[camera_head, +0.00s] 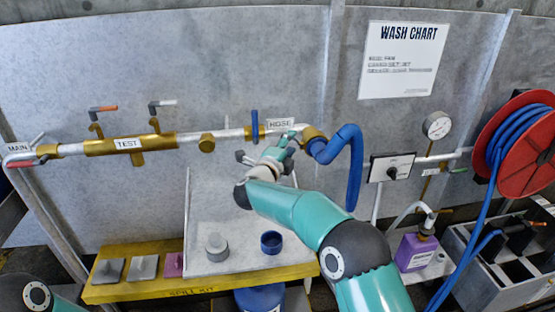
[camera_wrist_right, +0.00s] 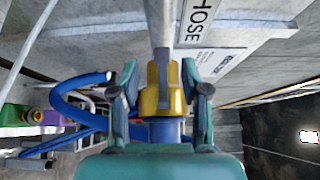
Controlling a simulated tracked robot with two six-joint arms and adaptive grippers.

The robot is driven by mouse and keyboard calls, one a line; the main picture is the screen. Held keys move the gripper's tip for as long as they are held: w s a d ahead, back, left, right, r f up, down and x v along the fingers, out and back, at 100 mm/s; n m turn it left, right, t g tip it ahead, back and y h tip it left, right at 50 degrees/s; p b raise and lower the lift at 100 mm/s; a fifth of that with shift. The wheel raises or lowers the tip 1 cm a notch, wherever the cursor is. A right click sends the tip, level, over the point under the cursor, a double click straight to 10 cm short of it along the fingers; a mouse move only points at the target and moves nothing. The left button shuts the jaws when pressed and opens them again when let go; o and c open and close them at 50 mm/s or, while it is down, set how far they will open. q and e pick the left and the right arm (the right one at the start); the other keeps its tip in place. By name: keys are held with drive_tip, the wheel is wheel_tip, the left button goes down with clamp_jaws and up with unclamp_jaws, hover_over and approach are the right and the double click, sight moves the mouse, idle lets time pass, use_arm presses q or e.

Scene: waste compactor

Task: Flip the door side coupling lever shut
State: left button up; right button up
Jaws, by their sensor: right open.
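The brass hose coupling (camera_head: 314,133) is at the right end of the wall pipe, below the HOSE label (camera_head: 281,123). The blue hose (camera_head: 352,165) leaves it and hangs down. In the right wrist view the brass coupling (camera_wrist_right: 158,98) lies between the two fingers of my right gripper (camera_wrist_right: 163,88), with a grey bar along its middle. I cannot tell whether the fingers touch it, nor which part is the door side lever. In the head view my right gripper (camera_head: 285,142) is just left of the coupling and open. My left gripper is out of view.
A blue valve handle (camera_head: 254,124) stands on the pipe left of the coupling. The TEST manifold (camera_head: 130,144) is farther left. A pressure gauge (camera_head: 436,125) and a red hose reel (camera_head: 520,145) are at right. A yellow spill kit shelf (camera_head: 200,287) is below.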

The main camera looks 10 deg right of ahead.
drive_tip(key=v, duration=0.9)
drive_tip(key=shift+s+a, duration=0.15)
drive_tip(key=shift+s, duration=0.05)
drive_tip(key=shift+f, duration=0.1)
